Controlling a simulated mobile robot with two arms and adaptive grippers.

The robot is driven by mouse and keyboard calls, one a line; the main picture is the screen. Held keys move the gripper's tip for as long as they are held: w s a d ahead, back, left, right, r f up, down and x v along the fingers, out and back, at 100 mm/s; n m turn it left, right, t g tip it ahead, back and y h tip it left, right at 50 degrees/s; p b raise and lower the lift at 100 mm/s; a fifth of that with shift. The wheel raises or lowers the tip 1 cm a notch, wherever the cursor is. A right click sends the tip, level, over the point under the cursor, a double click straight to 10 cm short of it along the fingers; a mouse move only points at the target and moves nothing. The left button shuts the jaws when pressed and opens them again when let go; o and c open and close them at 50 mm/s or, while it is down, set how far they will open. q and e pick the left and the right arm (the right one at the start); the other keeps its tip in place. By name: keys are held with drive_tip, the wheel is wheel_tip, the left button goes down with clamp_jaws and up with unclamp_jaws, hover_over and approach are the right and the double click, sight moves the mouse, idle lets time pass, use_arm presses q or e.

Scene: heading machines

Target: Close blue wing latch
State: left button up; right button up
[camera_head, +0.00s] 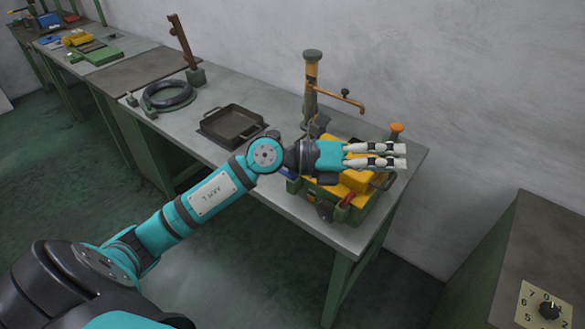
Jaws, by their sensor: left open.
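A green and yellow machine (357,181) stands at the right end of the grey table. My left arm reaches in from the lower left, and my left gripper (400,155) is over the machine, fingers pointing right. Its two pale fingers are apart with nothing between them. A small blue part (287,173) shows at the machine's left side, just below my wrist. It may be the blue wing latch, but my arm covers much of that side and I cannot tell its position. My right gripper is not in view.
A dark square pan (232,124) and a black ring (168,95) lie further left. A cabinet with a numbered dial (547,309) is at lower right. Bare table lies left of the machine.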

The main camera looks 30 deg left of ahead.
use_arm(q)
drive_tip(key=w+a+f+m+g+y, duration=0.1)
drive_tip(key=w+a+f+g+y, duration=0.1)
drive_tip(key=a+f+y, duration=0.45)
drive_tip(key=w+a+f+m+g+y, duration=0.1)
drive_tip(key=a+y, duration=0.2)
drive_tip(key=a, duration=0.6)
drive_tip(key=a+n+g+y, duration=0.2)
drive_tip(key=a+y, duration=0.3)
drive_tip(key=a, duration=0.6)
drive_tip(key=p+x, duration=0.5)
drive_tip(key=x, duration=1)
drive_tip(key=shift+s+f, duration=0.1)
drive_tip(key=shift+f, duration=0.15)
drive_tip(key=shift+f+m, duration=0.3)
drive_tip(key=shift+f, duration=0.1)
drive_tip(key=c, duration=1.1)
drive_tip(key=shift+c, duration=0.2)
